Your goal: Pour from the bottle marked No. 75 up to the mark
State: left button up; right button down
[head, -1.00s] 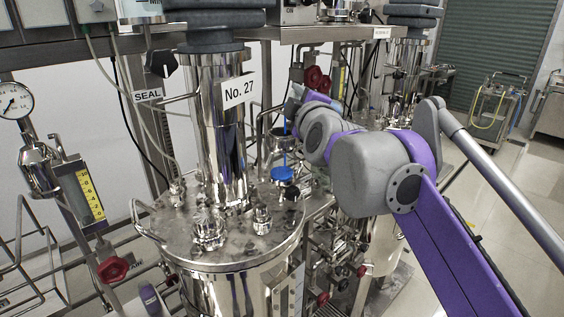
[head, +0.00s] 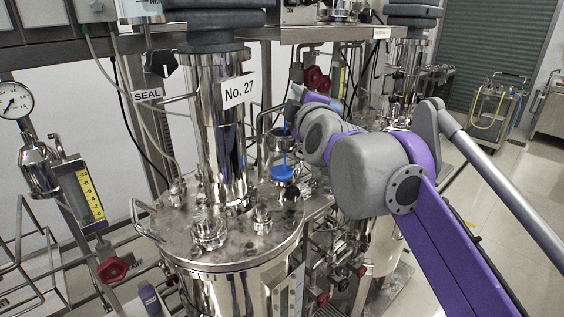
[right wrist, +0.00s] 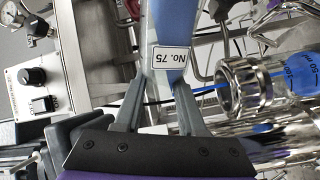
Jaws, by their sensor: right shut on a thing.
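My right gripper (right wrist: 162,78) is shut on the bottle marked No. 75 (right wrist: 171,22), which holds blue liquid and carries a white label. In the right wrist view the picture is turned sideways. A thin blue stream runs from the bottle into the steel-rimmed mouth of a glass vessel (right wrist: 241,87). Blue liquid (right wrist: 305,88) shows in that vessel beside black print reading "50 ml"; its exact level against a mark is cut off. In the head view the stream falls into the blue liquid (head: 283,173); the bottle and right gripper (head: 297,104) are small and partly hidden. My left gripper is not in view.
A steel reactor lid (head: 190,245) with fittings stands in front, with a column labelled No. 27 (head: 205,130) rising from it. Pipes and red valve knobs (head: 113,269) crowd around. Open floor lies at the right, with a cart (head: 495,110) behind.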

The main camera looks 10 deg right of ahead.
jog(key=shift+a+f+n, duration=0.1)
jog(key=shift+f+n, duration=0.05)
jog(key=shift+n, duration=0.65)
jog(key=shift+a+f+n, duration=0.1)
jog(key=shift+f+n, duration=0.05)
jog(key=shift+n, duration=0.65)
dwell(5.7)
